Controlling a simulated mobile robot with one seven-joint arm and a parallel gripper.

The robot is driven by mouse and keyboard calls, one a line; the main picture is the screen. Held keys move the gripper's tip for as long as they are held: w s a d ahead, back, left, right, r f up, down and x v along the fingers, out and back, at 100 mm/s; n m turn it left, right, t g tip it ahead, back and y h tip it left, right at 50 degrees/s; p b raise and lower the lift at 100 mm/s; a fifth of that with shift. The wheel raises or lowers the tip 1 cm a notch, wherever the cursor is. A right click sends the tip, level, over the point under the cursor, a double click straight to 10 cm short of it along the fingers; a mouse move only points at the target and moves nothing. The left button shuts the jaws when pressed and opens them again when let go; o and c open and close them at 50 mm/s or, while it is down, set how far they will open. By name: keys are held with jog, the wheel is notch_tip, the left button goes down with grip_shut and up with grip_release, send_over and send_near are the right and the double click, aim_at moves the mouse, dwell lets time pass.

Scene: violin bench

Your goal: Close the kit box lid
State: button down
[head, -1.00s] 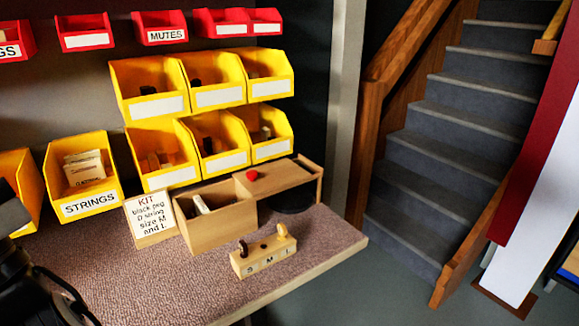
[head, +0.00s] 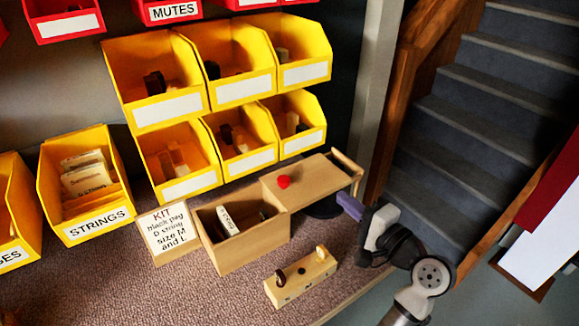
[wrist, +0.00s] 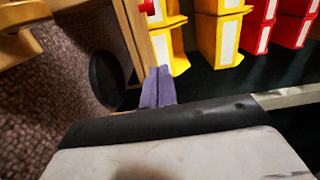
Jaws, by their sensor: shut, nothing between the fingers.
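The kit box (head: 240,246) is a light wooden box on the bench, open at the top, with a white packet and dark pieces inside. Its flat wooden lid (head: 312,178) lies slid off to the right of the opening, with a red knob (head: 284,182) near its left end. My gripper (head: 345,203) is beside the right end of the lid, with purple fingers shut and empty. In the wrist view the closed fingers (wrist: 158,86) are close to the wooden edge of the lid (wrist: 137,35); I cannot tell if they touch.
A wooden block with pegs (head: 300,278) stands in front of the box. The KIT card (head: 169,232) stands left of it. Yellow bins (head: 190,165) rise behind. A dark round object (head: 322,208) sits under the lid. Stairs (head: 480,130) are at right.

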aim_at(302, 190)
jog(key=p+x, duration=0.1)
jog(key=x, duration=0.7)
jog(key=shift+w+a+p, duration=0.2)
jog(key=shift+p, duration=0.2)
jog(key=a, duration=0.3)
jog(key=shift+s+f+p, duration=0.15)
jog(key=shift+s+p, duration=0.1)
jog(key=shift+p, duration=0.1)
jog(key=shift+s+a, duration=0.25)
jog(key=shift+a, duration=0.3)
jog(key=shift+a, duration=0.1)
